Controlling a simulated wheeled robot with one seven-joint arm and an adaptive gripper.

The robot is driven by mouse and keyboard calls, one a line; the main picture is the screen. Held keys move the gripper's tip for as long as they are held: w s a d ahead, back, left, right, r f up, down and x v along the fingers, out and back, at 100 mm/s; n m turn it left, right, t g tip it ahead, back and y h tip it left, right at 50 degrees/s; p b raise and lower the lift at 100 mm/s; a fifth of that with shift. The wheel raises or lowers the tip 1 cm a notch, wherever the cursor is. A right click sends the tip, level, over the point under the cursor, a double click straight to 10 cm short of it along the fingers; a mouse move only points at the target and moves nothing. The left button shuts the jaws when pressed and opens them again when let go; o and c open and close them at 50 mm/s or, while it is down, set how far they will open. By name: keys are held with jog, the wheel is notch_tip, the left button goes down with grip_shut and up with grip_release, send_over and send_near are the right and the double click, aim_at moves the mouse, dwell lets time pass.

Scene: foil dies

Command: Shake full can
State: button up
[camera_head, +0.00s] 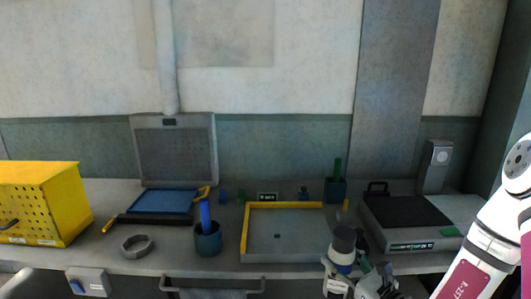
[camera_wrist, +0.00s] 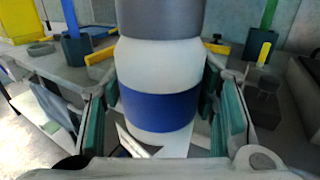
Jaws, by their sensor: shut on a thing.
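The can (camera_wrist: 158,80) is white with a blue band near its bottom and a grey top. It stands upright between the teal finger pads of my gripper (camera_wrist: 160,112) in the wrist view, and the fingers are shut on it. In the head view the can (camera_head: 343,246) shows a dark top at the lower right, and my gripper (camera_head: 345,278) is around its lower part. It is held at the front edge of the bench, beside the right end of the yellow-edged tray. The can's underside is hidden.
The yellow-edged tray (camera_head: 258,206) lies mid-bench. A blue cup (camera_head: 208,243) with a blue handled tool and a grey ring (camera_head: 137,247) are left of it. A yellow perforated box (camera_head: 42,203) stands far left. A grey device (camera_head: 412,222) stands right. A rail (camera_head: 212,290) runs along the front.

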aim_at(351, 253)
notch_tip(351, 253, up, 4)
jog(key=shift+r, duration=0.15)
jog(key=shift+f, duration=3.75)
jog(key=shift+r, duration=0.15)
jog(key=shift+a, duration=0.1)
